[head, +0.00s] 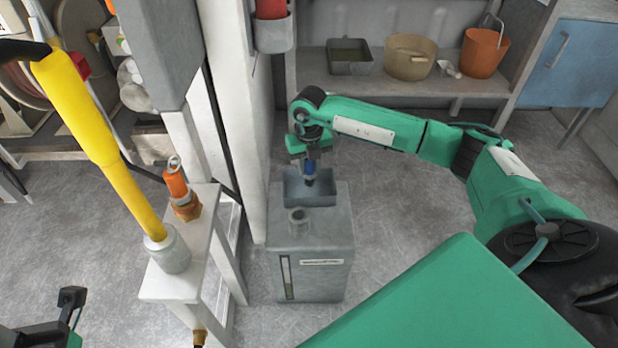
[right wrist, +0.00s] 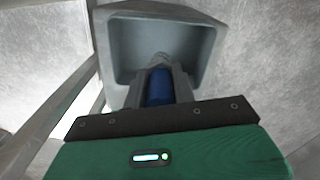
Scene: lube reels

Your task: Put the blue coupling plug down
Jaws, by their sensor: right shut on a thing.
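The blue coupling plug (head: 310,168) is held upright between the fingers of my right gripper (head: 310,174), over the grey open tray (head: 323,199) on the grey tank. In the right wrist view the blue plug (right wrist: 159,87) sits between both fingers, and its grey metal end points into the tray (right wrist: 119,45). I cannot tell whether the plug touches the tray floor. My left gripper (head: 72,298) shows only in part at the bottom left corner of the head view; its opening cannot be made out.
A white stand (head: 205,235) on the left holds an orange fitting (head: 176,182) and a yellow-handled tool (head: 105,150). A white post stands close behind. A back shelf holds pans and an orange bucket (head: 484,52).

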